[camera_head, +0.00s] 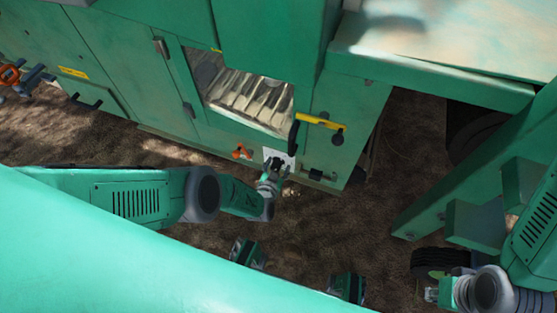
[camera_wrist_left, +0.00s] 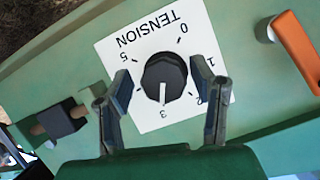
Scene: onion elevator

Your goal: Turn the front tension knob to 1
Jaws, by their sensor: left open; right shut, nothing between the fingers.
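The tension knob (camera_wrist_left: 165,77) is round and black on a white square plate (camera_wrist_left: 130,45) marked TENSION with a number scale. Its white pointer line points at the 3. In the head view the white plate (camera_head: 284,154) is low on the green machine, partly hidden by my left gripper (camera_head: 276,165). In the left wrist view my left gripper (camera_wrist_left: 170,88) is open, with one finger on either side of the knob and visible gaps between them. My right gripper (camera_head: 436,292) is at the lower right, shut and empty, far from the knob.
An orange handle (camera_wrist_left: 298,50) is at the right of the plate in the wrist view, and a dark latch (camera_wrist_left: 62,118) at its left. A yellow bar (camera_head: 316,121) sits above the plate. Green frame beams (camera_head: 470,160) stand near my right arm. Bare ground lies below the machine.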

